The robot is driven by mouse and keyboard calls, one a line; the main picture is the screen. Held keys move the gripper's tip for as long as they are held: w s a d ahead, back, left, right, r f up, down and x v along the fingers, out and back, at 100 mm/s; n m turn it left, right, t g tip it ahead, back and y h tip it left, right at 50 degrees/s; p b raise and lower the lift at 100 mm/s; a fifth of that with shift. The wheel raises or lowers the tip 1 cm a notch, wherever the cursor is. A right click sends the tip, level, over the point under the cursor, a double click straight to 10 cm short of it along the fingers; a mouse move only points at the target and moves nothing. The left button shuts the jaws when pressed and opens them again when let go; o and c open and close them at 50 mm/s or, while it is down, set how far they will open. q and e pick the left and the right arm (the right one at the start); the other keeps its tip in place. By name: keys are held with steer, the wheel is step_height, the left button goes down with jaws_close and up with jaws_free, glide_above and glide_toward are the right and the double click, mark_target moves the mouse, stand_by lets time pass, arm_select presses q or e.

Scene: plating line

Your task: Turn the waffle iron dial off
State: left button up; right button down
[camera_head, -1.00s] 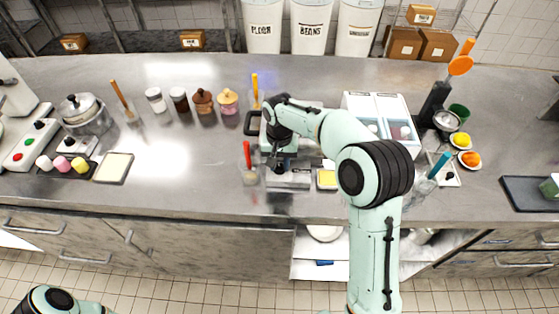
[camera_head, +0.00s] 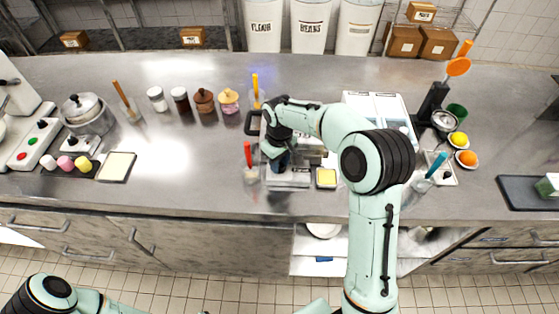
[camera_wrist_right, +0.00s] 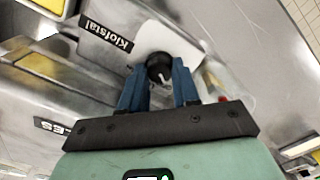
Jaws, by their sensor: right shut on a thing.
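The waffle iron (camera_head: 288,180) stands on the steel counter at the middle, largely covered by my right arm in the head view. In the right wrist view its grey panel (camera_wrist_right: 108,50) carries a "Klofstal" label. The round black dial (camera_wrist_right: 160,68) with a white pointer mark lies between the blue fingers of my right gripper (camera_wrist_right: 161,84), which is shut on it. The dial is hidden in the head view, where my right gripper (camera_head: 281,164) shows small and dark over the iron's front. My left gripper is out of view; only its arm shows at lower left.
A red-handled tool in a holder (camera_head: 249,165) stands close left of the iron. A small yellow-topped tray (camera_head: 326,178) is close right, and a white bin (camera_head: 378,105) stands behind right.

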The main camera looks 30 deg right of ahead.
stand_by(0.4)
steer(key=c, duration=0.8)
jaws_free()
steer(key=shift+r, duration=0.1)
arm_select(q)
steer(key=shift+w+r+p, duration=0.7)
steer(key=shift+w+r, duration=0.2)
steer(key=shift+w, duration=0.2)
arm_select(e)
step_height(320, 180, up, 13)
steer(key=shift+r, duration=0.1)
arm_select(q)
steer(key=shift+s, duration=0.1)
